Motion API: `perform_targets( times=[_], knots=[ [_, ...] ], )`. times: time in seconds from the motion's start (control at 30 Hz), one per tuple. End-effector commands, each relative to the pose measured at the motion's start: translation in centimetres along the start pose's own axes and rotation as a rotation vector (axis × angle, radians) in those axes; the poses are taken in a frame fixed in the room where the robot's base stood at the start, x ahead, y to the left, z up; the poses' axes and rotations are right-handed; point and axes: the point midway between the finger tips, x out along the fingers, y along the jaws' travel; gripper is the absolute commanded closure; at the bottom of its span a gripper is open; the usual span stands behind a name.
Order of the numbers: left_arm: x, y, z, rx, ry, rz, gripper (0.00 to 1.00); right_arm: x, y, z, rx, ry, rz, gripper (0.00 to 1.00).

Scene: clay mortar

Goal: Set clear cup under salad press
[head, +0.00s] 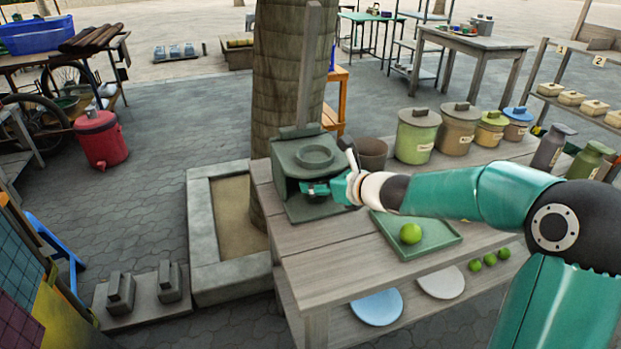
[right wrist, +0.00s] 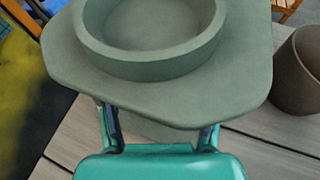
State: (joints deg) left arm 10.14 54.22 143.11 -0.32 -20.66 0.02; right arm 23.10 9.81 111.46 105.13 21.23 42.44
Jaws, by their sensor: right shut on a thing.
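The grey-green salad press (head: 299,157) stands at the left end of the wooden table, with a round raised ring on its top. My right gripper (head: 316,188) reaches into the open front of the press from the right. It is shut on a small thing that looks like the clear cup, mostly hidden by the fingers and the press. In the right wrist view the press top (right wrist: 150,75) covers the fingertips (right wrist: 160,132), so the held thing does not show there. I cannot tell whether it touches the press base. My left gripper is not in view.
A green tray (head: 440,240) with a lime (head: 410,233) lies under my right arm. A brown cup (head: 372,154) stands right of the press. Lidded canisters (head: 417,138) line the table's back. A tree trunk (head: 280,70) rises behind the press.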

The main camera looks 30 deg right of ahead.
Motion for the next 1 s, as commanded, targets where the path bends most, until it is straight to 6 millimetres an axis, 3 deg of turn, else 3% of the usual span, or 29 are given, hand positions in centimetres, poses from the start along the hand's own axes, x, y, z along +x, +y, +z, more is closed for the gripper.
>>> perform_targets(
  times=[0.27, 0.3, 0.43, 0.83, 1.0],
  knots=[
    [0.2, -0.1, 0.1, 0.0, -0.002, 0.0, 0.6, 0.4, 0.4, -0.1, -0.003, -0.001, 0.008, 0.76],
    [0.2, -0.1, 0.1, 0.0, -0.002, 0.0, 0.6, 0.4, 0.4, -0.1, -0.003, 0.0, 0.009, 0.32],
    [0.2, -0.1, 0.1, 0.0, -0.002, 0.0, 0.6, 0.4, 0.5, -0.1, -0.003, 0.0, 0.01, 0.11],
    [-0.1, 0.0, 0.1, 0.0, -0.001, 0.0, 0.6, 0.3, 0.6, 0.2, -0.004, 0.0, 0.011, 0.11],
    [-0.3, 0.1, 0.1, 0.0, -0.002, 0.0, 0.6, -1.5, 0.5, 0.3, -0.004, -0.002, 0.01, 0.11]
  ],
)
